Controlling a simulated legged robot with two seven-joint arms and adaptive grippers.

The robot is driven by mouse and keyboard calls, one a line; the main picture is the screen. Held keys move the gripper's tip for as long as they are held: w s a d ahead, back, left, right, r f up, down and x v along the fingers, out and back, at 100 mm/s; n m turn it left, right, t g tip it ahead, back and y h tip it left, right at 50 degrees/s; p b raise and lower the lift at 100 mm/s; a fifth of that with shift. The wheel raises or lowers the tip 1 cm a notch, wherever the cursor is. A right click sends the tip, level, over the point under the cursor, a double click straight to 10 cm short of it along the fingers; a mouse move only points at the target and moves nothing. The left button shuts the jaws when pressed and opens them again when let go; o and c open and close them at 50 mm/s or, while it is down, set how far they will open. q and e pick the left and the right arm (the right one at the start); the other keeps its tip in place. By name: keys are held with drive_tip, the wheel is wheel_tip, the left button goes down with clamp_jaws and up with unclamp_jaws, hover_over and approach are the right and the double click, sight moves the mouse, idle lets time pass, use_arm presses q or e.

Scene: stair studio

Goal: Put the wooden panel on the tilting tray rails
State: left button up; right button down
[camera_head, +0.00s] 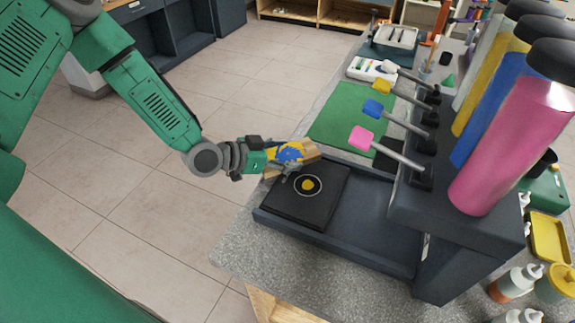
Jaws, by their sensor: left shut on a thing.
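My left gripper (275,157) reaches in from the left and is shut on the wooden panel (304,153), which has blue and yellow paint on its face. The gripper and panel are over the far left edge of a black square plate (325,194) with a yellow-and-black ring mark. The plate sits at the left end of a dark tray with raised edges (370,262), which seems to be the tilting tray. Whether the panel touches the plate I cannot tell. Separate rails are not clear. My right gripper is not in view.
Tall pink, blue and yellow cylinders (508,148) stand at right. A green mat (350,112) lies behind. Bottles (515,283) stand at lower right. The floor at left is clear.

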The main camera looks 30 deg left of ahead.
use_arm(q)
drive_tip(key=shift+d+f, duration=0.15)
drive_tip(key=shift+f, duration=1.6)
drive_tip(key=shift+f, duration=0.2)
drive_tip(key=o, duration=1.3)
drive_tip(key=shift+o, duration=0.2)
drive_tip(key=shift+s, duration=0.1)
